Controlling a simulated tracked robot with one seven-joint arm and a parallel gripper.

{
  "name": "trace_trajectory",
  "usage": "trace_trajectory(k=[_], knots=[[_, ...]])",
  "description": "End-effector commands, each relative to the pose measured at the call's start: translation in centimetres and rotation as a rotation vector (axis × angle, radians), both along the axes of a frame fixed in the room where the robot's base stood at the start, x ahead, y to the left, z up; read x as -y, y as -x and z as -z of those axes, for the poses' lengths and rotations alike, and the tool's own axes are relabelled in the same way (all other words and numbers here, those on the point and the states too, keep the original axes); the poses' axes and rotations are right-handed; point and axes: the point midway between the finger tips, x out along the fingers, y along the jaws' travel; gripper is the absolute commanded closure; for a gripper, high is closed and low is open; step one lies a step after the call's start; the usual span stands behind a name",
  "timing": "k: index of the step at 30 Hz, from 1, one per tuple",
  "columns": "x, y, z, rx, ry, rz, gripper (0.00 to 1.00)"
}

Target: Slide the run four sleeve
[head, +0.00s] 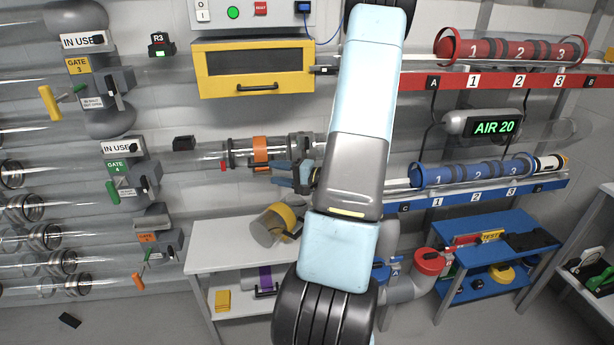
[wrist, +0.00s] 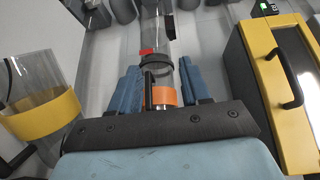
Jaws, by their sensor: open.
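The run four sleeve, a clear cylinder with dark end rings and an orange band (head: 260,149), sits on the clear tube line level with the GATE 4 unit (head: 118,167). In the wrist view the orange band (wrist: 165,96) shows between my gripper's blue fingers, with a dark ring and a small red mark farther along the tube. My gripper (head: 284,172) is open at the right end of the sleeve. In the wrist view my gripper (wrist: 158,78) has one finger on each side of the tube. I cannot tell whether either finger touches it.
A yellow-framed box (head: 254,66) hangs just above the sleeve; it stands close on the right in the wrist view (wrist: 285,85). A yellow-banded clear canister (head: 275,226) lies below on a white bench (head: 215,245). Red (head: 420,82) and blue (head: 400,207) racks are at right.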

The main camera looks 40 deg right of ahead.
Motion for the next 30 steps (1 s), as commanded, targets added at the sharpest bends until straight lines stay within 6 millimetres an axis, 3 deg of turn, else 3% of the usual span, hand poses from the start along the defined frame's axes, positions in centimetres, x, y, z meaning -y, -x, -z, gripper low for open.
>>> trace_trajectory(k=[1, 6, 12, 20, 30], knots=[[2.0, 0.4, 1.4, 0.013, -0.017, 0.075, 0.53], [8.0, 2.2, 5.5, 0.054, -0.025, 0.321, 0.53], [12.9, 4.9, 9.7, 0.064, -0.009, 0.543, 0.53], [15.0, 6.2, 11.6, 0.06, 0.008, 0.647, 0.53], [15.6, 1.5, 11.5, 0.062, 0.008, 0.644, 0.53]])
